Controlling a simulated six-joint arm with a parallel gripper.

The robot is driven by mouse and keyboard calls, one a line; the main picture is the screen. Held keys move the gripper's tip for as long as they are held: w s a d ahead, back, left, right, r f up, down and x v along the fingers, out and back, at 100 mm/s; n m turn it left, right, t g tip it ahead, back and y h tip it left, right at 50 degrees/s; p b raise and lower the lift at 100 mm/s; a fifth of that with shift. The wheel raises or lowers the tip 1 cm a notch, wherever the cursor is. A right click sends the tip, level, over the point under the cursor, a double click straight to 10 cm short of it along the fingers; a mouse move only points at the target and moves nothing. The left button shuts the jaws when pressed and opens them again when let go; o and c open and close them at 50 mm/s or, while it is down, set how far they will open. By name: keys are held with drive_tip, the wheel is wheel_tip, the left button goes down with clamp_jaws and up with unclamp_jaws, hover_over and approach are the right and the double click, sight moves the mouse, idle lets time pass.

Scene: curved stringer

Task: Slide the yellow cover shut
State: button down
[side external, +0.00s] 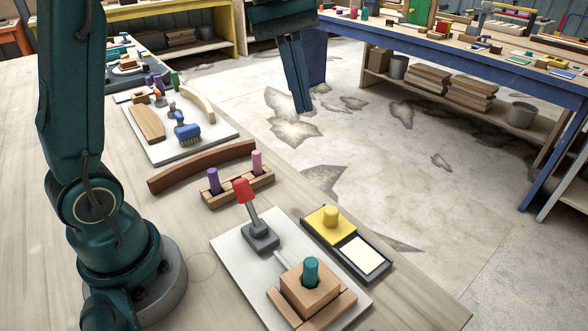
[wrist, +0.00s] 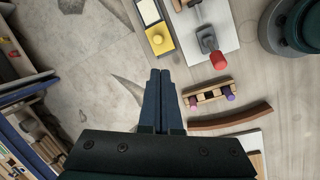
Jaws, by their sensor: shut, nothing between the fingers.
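The yellow cover (side external: 321,221) with a round yellow knob sits in a dark rectangular frame (side external: 378,271) near the table's right edge. It lies over the far half of the frame, and a pale white panel (side external: 362,256) shows uncovered in the near half. In the wrist view the yellow cover (wrist: 159,41) is near the top centre, with the white panel above it. My gripper (side external: 306,112) is shut and empty, fingers pointing down. It hangs high and apart from the cover, which lies ahead of the fingertips (wrist: 160,72) in the wrist view.
A red-tipped lever (side external: 244,192) stands beside the frame on a white board that also bears a wooden block with a teal peg (side external: 310,272). A wooden peg holder (side external: 237,188) and a curved brown strip (side external: 202,167) lie farther back. Bare floor is right of the table.

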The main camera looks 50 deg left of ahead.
drive_tip(key=w+a+f+n+g, duration=0.1)
drive_tip(key=w+a+f+n, duration=0.15)
drive_tip(key=w+f, duration=0.25)
drive_tip(key=g+h, duration=0.1)
approach(322, 209)
drive_tip(key=shift+n, duration=0.25)
drive_tip(key=f, duration=0.5)
drive_tip(key=shift+a, duration=0.25)
drive_tip(key=shift+s+d, duration=0.2)
drive_tip(key=shift+d, duration=1)
drive_tip(key=shift+s+d, duration=0.2)
drive_tip(key=shift+d, duration=0.5)
drive_tip(key=d, duration=0.9)
